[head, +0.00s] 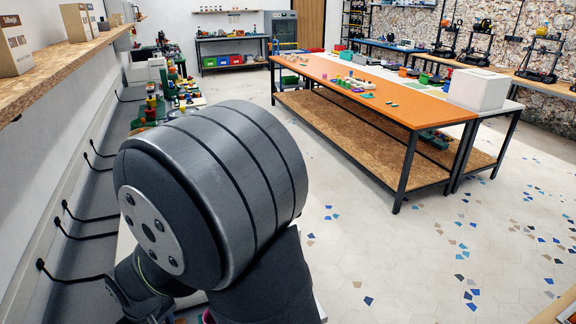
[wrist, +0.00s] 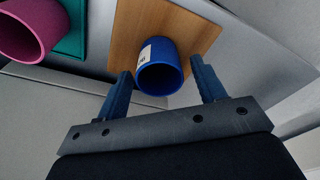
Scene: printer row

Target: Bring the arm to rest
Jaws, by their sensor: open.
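My gripper (wrist: 161,68) shows in the wrist view with its two blue fingers apart and nothing clamped between them. A blue cup-like cylinder (wrist: 160,78) with a white label stands on a wooden board (wrist: 130,38), just past the fingertips and in line with the gap. I cannot tell how far the fingers are from it. In the head view my grey arm fills the lower left middle, and my gripper cannot be made out there.
A pink cylinder (wrist: 30,35) stands on a green board (wrist: 72,42) left of the wooden one. In the head view, a wooden shelf (head: 75,62) runs along the left wall. An orange-topped table (head: 350,80) stands across the room, with open tiled floor (head: 400,250) before it.

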